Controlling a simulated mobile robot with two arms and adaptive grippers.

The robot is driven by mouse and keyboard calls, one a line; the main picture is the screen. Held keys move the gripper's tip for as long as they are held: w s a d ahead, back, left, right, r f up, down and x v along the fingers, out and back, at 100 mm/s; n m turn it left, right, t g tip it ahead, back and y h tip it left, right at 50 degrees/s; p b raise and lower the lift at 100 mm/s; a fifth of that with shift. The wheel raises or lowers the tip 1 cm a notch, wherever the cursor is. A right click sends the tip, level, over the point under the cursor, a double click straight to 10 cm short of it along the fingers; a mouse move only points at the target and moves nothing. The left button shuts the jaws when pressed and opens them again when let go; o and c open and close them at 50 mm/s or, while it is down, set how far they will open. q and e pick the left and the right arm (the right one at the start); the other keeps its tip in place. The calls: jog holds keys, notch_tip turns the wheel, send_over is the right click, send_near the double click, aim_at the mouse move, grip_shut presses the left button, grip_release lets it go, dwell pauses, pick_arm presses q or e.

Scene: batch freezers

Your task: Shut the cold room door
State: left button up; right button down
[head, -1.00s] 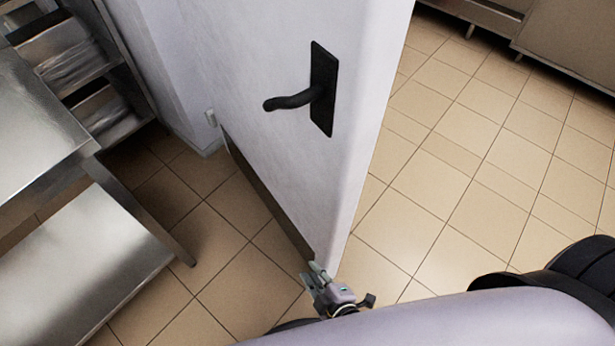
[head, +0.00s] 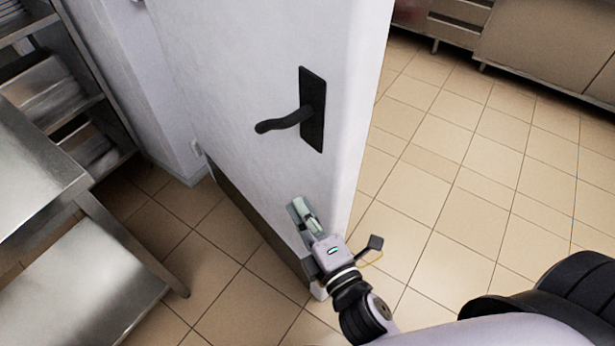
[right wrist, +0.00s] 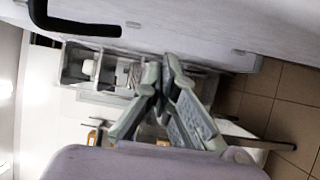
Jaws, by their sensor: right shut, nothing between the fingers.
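The cold room door (head: 240,75) is a thick white panel standing open at an angle across the head view, with a dark kick plate along its bottom. Its black lever handle (head: 290,120) sits near the free edge. My right gripper (head: 300,205) is shut and empty, in front of the door's lower part and below the handle; I cannot tell whether it touches the door. In the right wrist view the fingertips (right wrist: 162,65) meet, with the door (right wrist: 200,22) and the handle (right wrist: 85,27) above them. My left gripper is not in view.
A steel table (head: 35,160) with a lower shelf stands at the left, close to the door. A rack (head: 75,100) stands behind it against a pale wall. Tiled floor (head: 470,180) is clear to the right, up to steel cabinets (head: 540,45) at the back.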

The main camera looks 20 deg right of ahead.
jog(key=w+d+p, duration=0.2)
jog(key=w+d, duration=0.1)
jog(key=w, duration=0.2)
jog(key=shift+w, duration=0.35)
